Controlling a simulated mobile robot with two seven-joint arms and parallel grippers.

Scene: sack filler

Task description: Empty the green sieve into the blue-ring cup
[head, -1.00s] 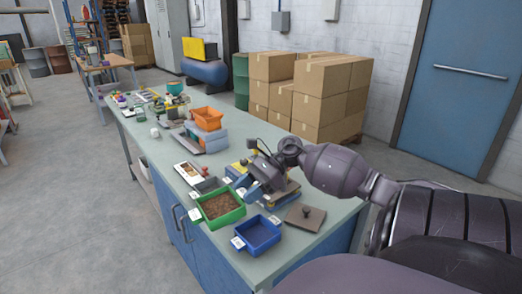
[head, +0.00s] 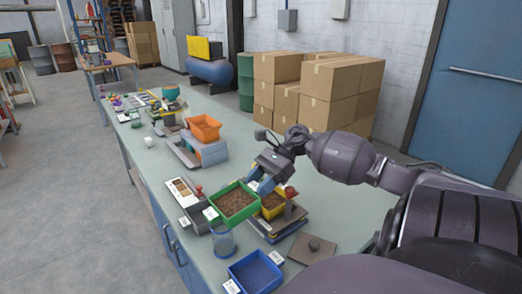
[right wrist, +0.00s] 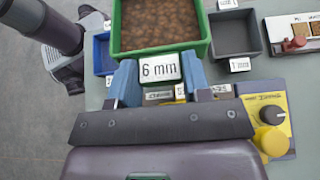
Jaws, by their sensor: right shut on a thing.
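The green sieve (head: 236,216) is full of brown granules and looks about level. My right gripper (head: 262,183) is shut on its handle end. In the right wrist view, the two blue fingers (right wrist: 160,85) flank the white 6 mm label on the green sieve (right wrist: 205,40). The clear blue-ring cup (head: 223,244) stands upright on the bench, just in front of the sieve in the head view. I cannot make out its contents. In the right wrist view I cannot see the cup.
A blue tray (head: 236,270) is at the bench's front end, a dark grey tray (head: 200,220) left of the sieve. A brown plate with a knob (head: 312,247) lies at right.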

